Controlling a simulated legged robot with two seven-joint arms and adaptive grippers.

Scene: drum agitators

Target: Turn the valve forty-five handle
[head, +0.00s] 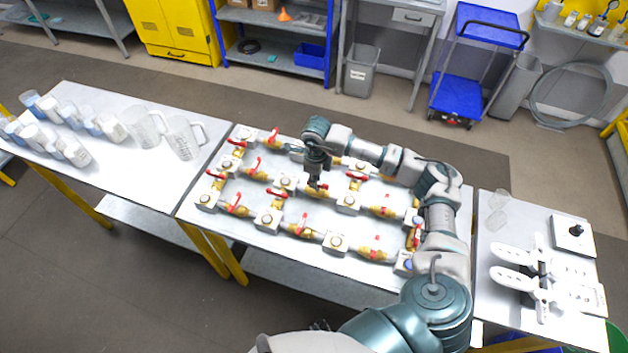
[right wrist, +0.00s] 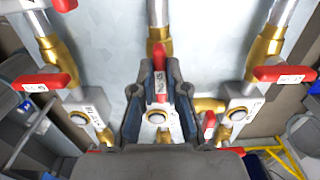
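Several brass valves with red handles sit in pipe rows on the middle table. My right gripper (head: 316,186) reaches down over the middle of the rows. In the right wrist view, my right gripper (right wrist: 160,90) has its dark fingers on both sides of a red handle (right wrist: 158,88), close against it. That handle has a white label, too small to read surely; the fingers hide part of its valve. The handle points roughly along its pipe. A small dark part at the bottom edge of the head view may belong to my left gripper; its fingers cannot be made out.
Red handles stand on neighbouring valves to the left (right wrist: 42,83) and right (right wrist: 284,75), near the right gripper. White blocks with round fittings (right wrist: 156,117) join the pipes. Jugs (head: 183,138) and bottles stand on the left table. White agitator parts (head: 515,280) lie on the right table.

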